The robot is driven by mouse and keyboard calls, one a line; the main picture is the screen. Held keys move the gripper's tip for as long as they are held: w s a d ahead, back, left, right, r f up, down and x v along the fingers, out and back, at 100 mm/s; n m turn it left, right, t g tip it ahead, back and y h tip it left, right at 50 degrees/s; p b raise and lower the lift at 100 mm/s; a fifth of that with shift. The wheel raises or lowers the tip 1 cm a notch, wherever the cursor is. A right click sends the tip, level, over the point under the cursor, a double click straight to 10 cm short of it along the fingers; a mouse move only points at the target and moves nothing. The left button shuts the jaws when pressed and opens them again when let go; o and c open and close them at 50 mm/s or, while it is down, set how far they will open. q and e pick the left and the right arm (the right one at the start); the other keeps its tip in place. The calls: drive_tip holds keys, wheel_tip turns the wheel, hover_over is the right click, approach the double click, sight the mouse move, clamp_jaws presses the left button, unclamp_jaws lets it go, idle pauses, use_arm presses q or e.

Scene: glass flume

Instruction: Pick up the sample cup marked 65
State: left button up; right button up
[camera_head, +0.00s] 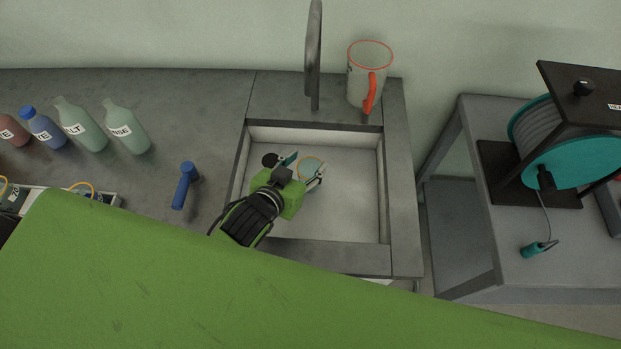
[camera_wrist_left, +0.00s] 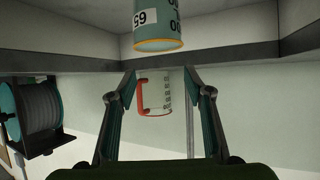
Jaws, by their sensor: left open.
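The sample cup marked 65 (camera_head: 312,178) stands upright in the sink, seen from above as an orange-rimmed teal round, partly hidden by my left gripper. In the left wrist view, which is upside down, the cup (camera_wrist_left: 157,24) shows its white 65 label and orange rim at the top edge. My left gripper (camera_head: 307,165) is open and over the sink, its fingers reaching to the cup. In the left wrist view the fingertips (camera_wrist_left: 160,75) are apart with nothing gripped, and the cup shows off their line. My right gripper does not show.
The sink (camera_head: 350,215) has a dark drain and a tall faucet (camera_head: 313,60) behind it. A jug with a red handle (camera_head: 358,85) stands at its back right. A blue handle (camera_head: 184,186) and several bottles (camera_head: 82,124) are left. A cable reel (camera_head: 545,145) stands right.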

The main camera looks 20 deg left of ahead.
use_arm(q)
approach(315, 170)
drive_tip(key=x, duration=0.4)
drive_tip(key=shift+f, duration=0.2)
drive_tip(key=shift+w, duration=0.55)
drive_tip(key=shift+x, duration=3.3)
drive_tip(key=shift+d+f, duration=0.1)
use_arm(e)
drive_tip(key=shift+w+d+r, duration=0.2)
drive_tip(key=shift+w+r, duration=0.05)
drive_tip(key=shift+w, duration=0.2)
use_arm(q)
drive_tip(key=shift+s, duration=0.1)
drive_tip(key=c, duration=1.3)
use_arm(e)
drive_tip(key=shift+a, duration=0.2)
